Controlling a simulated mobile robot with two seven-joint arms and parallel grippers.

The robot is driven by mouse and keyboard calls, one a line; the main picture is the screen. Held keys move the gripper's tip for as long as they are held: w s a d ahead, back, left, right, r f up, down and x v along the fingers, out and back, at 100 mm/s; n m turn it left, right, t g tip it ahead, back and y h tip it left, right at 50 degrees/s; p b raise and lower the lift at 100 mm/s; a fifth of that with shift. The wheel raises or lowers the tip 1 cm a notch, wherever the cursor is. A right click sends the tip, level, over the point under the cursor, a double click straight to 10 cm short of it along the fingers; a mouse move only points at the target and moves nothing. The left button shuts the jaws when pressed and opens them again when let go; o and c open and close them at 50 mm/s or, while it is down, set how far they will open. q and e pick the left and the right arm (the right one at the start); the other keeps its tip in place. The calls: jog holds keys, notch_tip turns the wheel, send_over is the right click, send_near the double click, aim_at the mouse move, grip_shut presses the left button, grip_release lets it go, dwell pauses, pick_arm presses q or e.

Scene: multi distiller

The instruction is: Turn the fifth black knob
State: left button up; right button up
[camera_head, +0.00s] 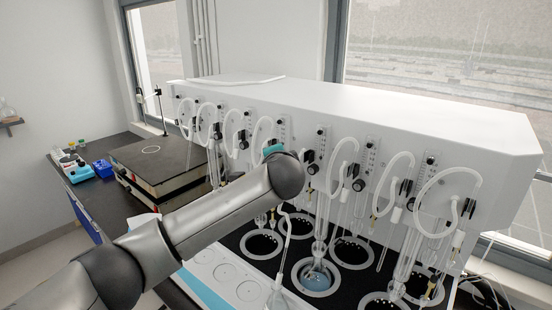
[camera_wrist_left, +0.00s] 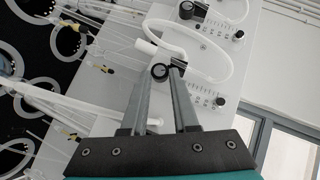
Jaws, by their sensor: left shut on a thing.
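The white multi distiller (camera_head: 400,125) has a row of black knobs along its front, each under a small scale panel with a white hose. In the left wrist view, a black knob (camera_wrist_left: 159,72) sits between the fingertips of my left gripper (camera_wrist_left: 162,75), which is shut on it. In the head view my arm hides the fingers and this knob; only a teal part of the gripper (camera_head: 273,149) shows. I cannot tell the knob's place in the row or its turn angle. Uncovered knobs include one to the right (camera_head: 312,169) and another farther right (camera_head: 358,185).
White hoses (camera_head: 452,172) and glass tubes hang close around the knobs. Round heating wells (camera_head: 352,252) lie below the distiller front. A dark hot plate (camera_head: 158,158) and a blue device (camera_head: 103,168) stand on the bench to the left. Windows are behind.

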pick_arm(q)
grip_shut()
jog(key=shift+d+f+m+t+y+b, duration=0.1)
jog(key=shift+f+m+t+y+b, duration=0.2)
jog(key=shift+m+t+b, duration=0.95)
jog(key=shift+f+m+t+y+b, duration=0.3)
jog(key=shift+m+t+b, duration=0.2)
jog(key=shift+b, duration=1.4)
jog(key=o, duration=0.7)
grip_release()
